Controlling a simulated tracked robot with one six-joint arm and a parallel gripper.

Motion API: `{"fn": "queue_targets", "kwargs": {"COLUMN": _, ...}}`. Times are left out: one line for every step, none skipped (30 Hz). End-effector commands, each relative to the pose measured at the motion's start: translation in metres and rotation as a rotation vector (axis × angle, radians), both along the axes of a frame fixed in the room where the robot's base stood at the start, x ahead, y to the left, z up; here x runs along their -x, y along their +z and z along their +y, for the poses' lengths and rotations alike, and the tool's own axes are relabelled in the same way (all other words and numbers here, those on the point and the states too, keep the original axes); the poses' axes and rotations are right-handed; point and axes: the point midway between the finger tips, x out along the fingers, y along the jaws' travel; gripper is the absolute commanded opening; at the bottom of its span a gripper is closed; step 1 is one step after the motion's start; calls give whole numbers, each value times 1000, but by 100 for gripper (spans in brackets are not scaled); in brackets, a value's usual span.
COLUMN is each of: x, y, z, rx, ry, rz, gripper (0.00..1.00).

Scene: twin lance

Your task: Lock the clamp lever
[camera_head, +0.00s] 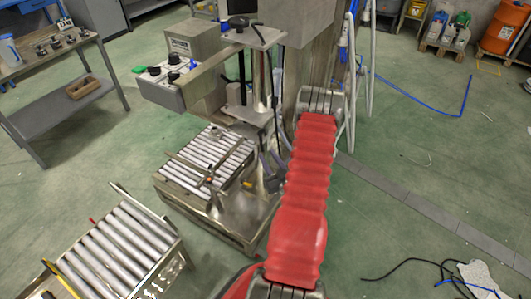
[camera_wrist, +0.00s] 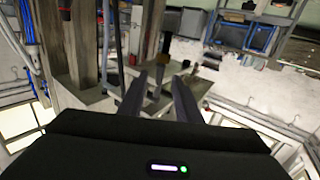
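My gripper (camera_wrist: 159,82) is open in the wrist view, its two dark fingers apart with no object held between them. Beyond the fingertips, near the centre, stands a dark upright piece with a brownish-yellow part (camera_wrist: 166,46). It may be the clamp lever, but I cannot tell for sure. In the head view my gripper (camera_head: 270,165) is beside the steel filling machine's column (camera_head: 262,85), above the right side of the roller bed. My red-sleeved arm hides part of this area. A lever cannot be made out clearly there.
A roller bed (camera_head: 211,160) lies left of my gripper, and another roller conveyor (camera_head: 120,248) is at the lower left. A control box (camera_head: 162,92) juts out from the machine. A workbench (camera_head: 48,62) stands at the far left. Cables (camera_head: 415,268) lie on the right floor.

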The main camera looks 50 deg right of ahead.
Motion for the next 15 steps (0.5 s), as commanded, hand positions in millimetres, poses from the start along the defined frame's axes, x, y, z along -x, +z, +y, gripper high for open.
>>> {"fn": "queue_targets", "kwargs": {"x": -8, "y": 1, "z": -3, "rx": 2, "ry": 3, "rz": -1, "gripper": 31}}
{"fn": "queue_targets", "kwargs": {"x": -11, "y": 1, "z": -5, "rx": 1, "ry": 3, "rz": -2, "gripper": 31}}
{"fn": "queue_targets", "kwargs": {"x": -16, "y": 0, "z": -8, "rx": 2, "ry": 2, "rz": -1, "gripper": 31}}
{"fn": "queue_targets", "kwargs": {"x": -19, "y": 0, "z": -10, "rx": 2, "ry": 2, "rz": -1, "gripper": 31}}
{"fn": "queue_targets", "kwargs": {"x": -21, "y": 0, "z": -11, "rx": 1, "ry": 2, "rz": 0, "gripper": 31}}
{"fn": "queue_targets", "kwargs": {"x": -24, "y": 0, "z": -12, "rx": 0, "ry": 2, "rz": 0, "gripper": 31}}
{"fn": "queue_targets", "kwargs": {"x": -26, "y": 0, "z": -13, "rx": 0, "ry": 2, "rz": 0, "gripper": 31}}
{"fn": "queue_targets", "kwargs": {"x": -28, "y": 0, "z": -14, "rx": 0, "ry": 2, "rz": -1, "gripper": 31}}
{"fn": "queue_targets", "kwargs": {"x": -29, "y": 0, "z": -15, "rx": 0, "ry": 1, "rz": -1, "gripper": 31}}
{"fn": "queue_targets", "kwargs": {"x": -30, "y": 0, "z": -16, "rx": 0, "ry": 1, "rz": -1, "gripper": 31}}
{"fn": "queue_targets", "kwargs": {"x": -30, "y": 0, "z": -16, "rx": 0, "ry": 0, "rz": -1, "gripper": 31}}
{"fn": "queue_targets", "kwargs": {"x": -31, "y": 0, "z": -16, "rx": -1, "ry": 0, "rz": 0, "gripper": 31}}
{"fn": "queue_targets", "kwargs": {"x": -31, "y": 0, "z": -16, "rx": -1, "ry": 0, "rz": 0, "gripper": 31}}
{"fn": "queue_targets", "kwargs": {"x": -31, "y": 0, "z": -16, "rx": -1, "ry": 0, "rz": 0, "gripper": 31}}
{"fn": "queue_targets", "kwargs": {"x": -31, "y": 0, "z": -16, "rx": -1, "ry": 0, "rz": 0, "gripper": 31}}
